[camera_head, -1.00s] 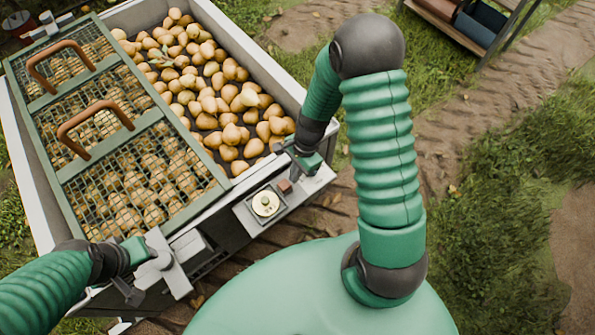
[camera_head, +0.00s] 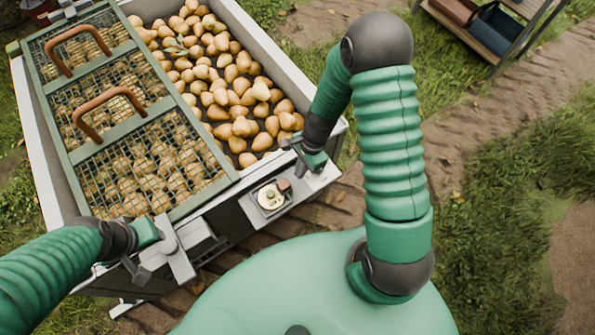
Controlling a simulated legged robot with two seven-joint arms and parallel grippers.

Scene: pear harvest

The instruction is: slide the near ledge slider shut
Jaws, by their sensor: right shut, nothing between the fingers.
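The near ledge of the pear bin (camera_head: 232,206) runs along its front wall. A grey T-shaped slide piece (camera_head: 177,255) sits at its left part, beside a dark slotted block (camera_head: 203,240). I cannot tell how far the slider is open. My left gripper (camera_head: 143,255) is at the left side of the grey piece; its dark fingers are partly hidden, and I cannot tell whether it touches it. My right gripper (camera_head: 308,163) is shut and empty, low over the right end of the ledge, beyond the control plate.
A control plate with a round dial (camera_head: 270,196) and a red-brown button (camera_head: 284,184) is on the ledge between my grippers. A green mesh lid (camera_head: 105,150) with brown handles covers the bin's left half; loose pears (camera_head: 235,100) fill the right. A shelf rack (camera_head: 500,50) stands far right.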

